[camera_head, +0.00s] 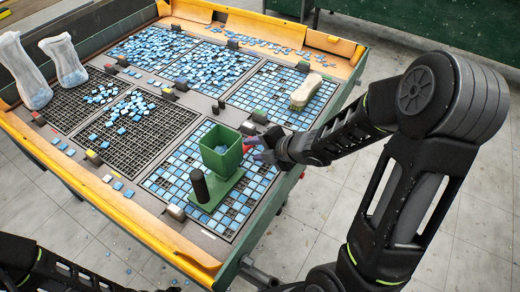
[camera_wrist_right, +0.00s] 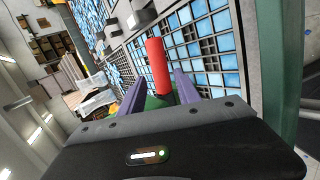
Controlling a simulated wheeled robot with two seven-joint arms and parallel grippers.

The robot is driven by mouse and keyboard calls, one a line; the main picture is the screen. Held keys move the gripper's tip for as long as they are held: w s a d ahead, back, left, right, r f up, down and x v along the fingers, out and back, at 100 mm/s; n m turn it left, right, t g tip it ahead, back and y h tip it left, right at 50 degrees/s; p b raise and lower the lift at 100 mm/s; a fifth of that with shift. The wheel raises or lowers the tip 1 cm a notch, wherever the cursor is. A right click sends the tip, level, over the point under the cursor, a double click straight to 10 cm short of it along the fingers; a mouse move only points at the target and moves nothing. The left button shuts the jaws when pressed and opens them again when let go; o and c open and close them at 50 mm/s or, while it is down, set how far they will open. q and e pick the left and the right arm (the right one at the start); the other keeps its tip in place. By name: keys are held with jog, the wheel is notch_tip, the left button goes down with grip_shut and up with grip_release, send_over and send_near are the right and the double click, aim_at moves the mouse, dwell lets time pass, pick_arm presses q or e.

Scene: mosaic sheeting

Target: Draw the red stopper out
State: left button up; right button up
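The red stopper (camera_wrist_right: 157,65) is a plain red rod. In the right wrist view it stands between the two purple fingers of my right gripper (camera_wrist_right: 160,90), with a narrow gap showing on each side. Its lower end meets a green part, partly hidden by the gripper body. In the head view, a bit of red (camera_head: 246,149) shows at the side of a green open-topped box (camera_head: 220,148). My right gripper (camera_head: 257,149) is open there, reaching in from the right. My left gripper is out of view; only my left arm shows at the lower left.
The green box and a black knob (camera_head: 198,186) share a green base on a tiled grid of the orange-edged table (camera_head: 130,230). A brush (camera_head: 305,92) lies on the far right grid. Two translucent bags (camera_head: 64,60) stand at the left. Loose blue tiles cover several grids.

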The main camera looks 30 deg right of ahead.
aim_at(246, 151)
jog(key=x, duration=0.5)
jog(key=shift+w+a+f, duration=0.1)
jog(key=shift+w, duration=0.05)
jog(key=shift+c, duration=0.5)
grip_shut()
dwell(0.4)
